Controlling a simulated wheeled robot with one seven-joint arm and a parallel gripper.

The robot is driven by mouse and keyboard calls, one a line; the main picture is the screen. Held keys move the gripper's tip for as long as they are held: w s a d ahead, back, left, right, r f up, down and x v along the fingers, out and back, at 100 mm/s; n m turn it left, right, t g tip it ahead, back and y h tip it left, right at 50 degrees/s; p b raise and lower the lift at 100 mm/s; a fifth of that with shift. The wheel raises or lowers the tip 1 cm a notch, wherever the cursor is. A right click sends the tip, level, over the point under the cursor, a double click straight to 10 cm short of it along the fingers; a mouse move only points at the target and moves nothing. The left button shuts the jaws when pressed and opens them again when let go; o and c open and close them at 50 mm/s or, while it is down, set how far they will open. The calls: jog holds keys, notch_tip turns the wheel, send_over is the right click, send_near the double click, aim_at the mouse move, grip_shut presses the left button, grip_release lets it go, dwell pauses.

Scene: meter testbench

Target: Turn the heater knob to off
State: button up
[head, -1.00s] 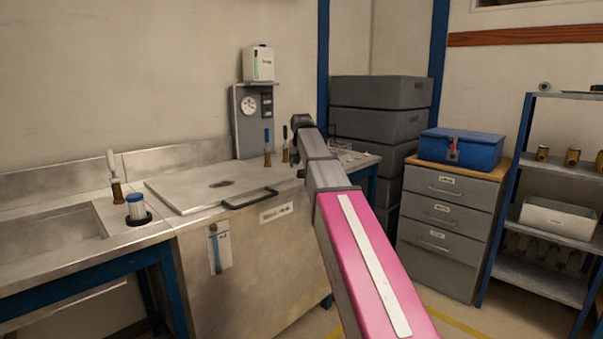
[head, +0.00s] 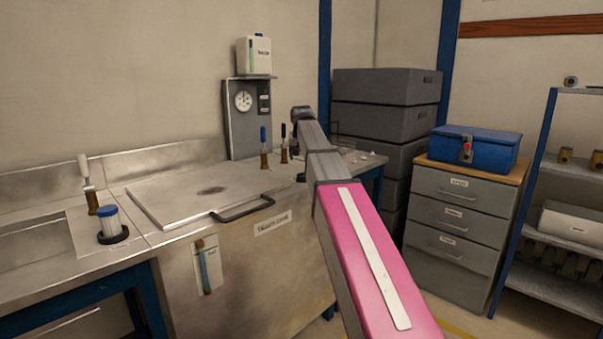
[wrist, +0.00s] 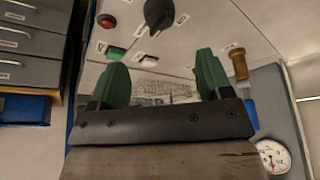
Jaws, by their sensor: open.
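A dark round knob (wrist: 158,14) shows at the top of the wrist view, cut off by the picture edge, on a pale panel with small labels around it. I take it for the heater knob; its exact setting is not readable. My gripper (wrist: 163,75) has two green fingers spread wide with nothing between them. The knob lies beyond the fingertips, apart from them. In the head view my arm reaches toward the right side of the steel bench (head: 262,300), and the gripper and knob are hidden.
A red button (wrist: 106,20) and a green button (wrist: 115,53) sit near the knob. A brass-coloured valve fitting (wrist: 238,63) and a gauge (wrist: 273,157) are at right. In the head view, stacked grey crates (head: 385,88) and a drawer cabinet (head: 452,225) stand right of my arm.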

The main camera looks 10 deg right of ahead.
aim_at(302, 173)
jog(key=x, duration=1.1)
jog(key=shift+r, duration=0.1)
jog(key=c, duration=0.9)
